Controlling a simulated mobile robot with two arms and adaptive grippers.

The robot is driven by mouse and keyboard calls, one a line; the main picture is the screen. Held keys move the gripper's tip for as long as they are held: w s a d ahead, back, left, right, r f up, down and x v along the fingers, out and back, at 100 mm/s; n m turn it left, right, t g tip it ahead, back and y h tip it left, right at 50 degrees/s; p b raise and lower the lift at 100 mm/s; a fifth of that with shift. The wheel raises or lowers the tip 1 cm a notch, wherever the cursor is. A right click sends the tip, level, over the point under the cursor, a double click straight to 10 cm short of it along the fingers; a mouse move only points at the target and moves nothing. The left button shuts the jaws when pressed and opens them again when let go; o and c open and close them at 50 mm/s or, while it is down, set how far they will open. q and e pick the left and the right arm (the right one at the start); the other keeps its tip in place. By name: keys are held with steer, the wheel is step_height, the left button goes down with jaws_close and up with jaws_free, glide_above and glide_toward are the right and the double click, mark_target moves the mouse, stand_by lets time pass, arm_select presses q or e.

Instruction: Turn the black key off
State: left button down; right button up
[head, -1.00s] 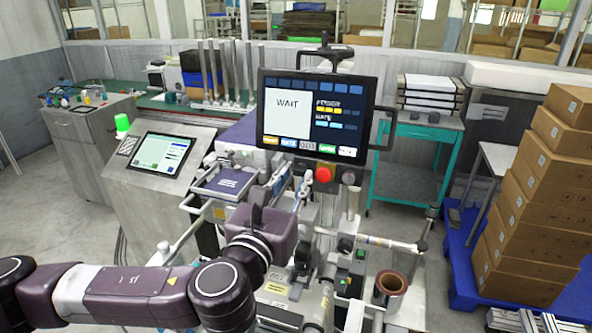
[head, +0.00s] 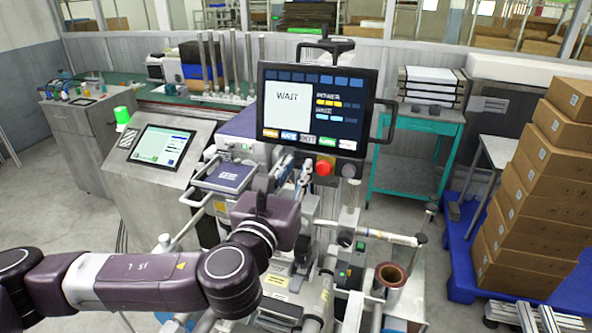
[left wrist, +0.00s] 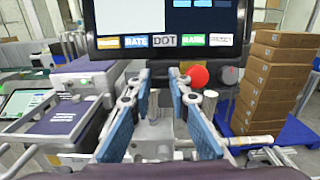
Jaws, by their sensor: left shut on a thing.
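My left gripper (head: 297,168) reaches up to the strip under the machine's screen, just left of the red button (head: 323,167). In the left wrist view its two blue-padded fingers (left wrist: 159,76) converge below the screen's lower edge, with a narrow gap between the tips. They are shut on the black key, which the fingers and dark strip mostly hide, so its angle cannot be read. The red button (left wrist: 197,76) is close to the right fingertip. A round dark knob (left wrist: 231,74) sits further right. The screen (head: 316,108) reads WAIT.
A tilted console (head: 160,148) with a lit green lamp (head: 122,115) stands at the left. Stacked cardboard boxes (head: 540,200) on a blue pallet (head: 462,285) and a teal cart (head: 415,165) stand at the right. Machine rollers and a brown-cored reel (head: 390,276) lie below the screen.

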arm_select(q)
steer(key=shift+n, duration=0.3)
steer(key=shift+f+n+y+b, duration=0.1)
steer(key=shift+n+y+b, duration=0.35)
steer(key=shift+n, duration=0.65)
steer(key=shift+d+n, duration=0.1)
steer(key=shift+n, duration=1)
steer(key=n+y+p, duration=0.1)
steer(key=n, duration=0.5)
steer(key=n+y+p, duration=0.1)
steer(key=n, duration=0.3)
steer(key=shift+d+r+g+y+p, duration=0.15)
steer(key=shift+r+g+y+p, duration=0.2)
steer(key=shift+g, duration=0.05)
steer(key=n+p, duration=0.2)
steer(key=n, duration=0.2)
steer(key=shift+g, duration=0.3)
steer(key=shift+n, duration=0.3)
steer(key=shift+p, duration=0.3)
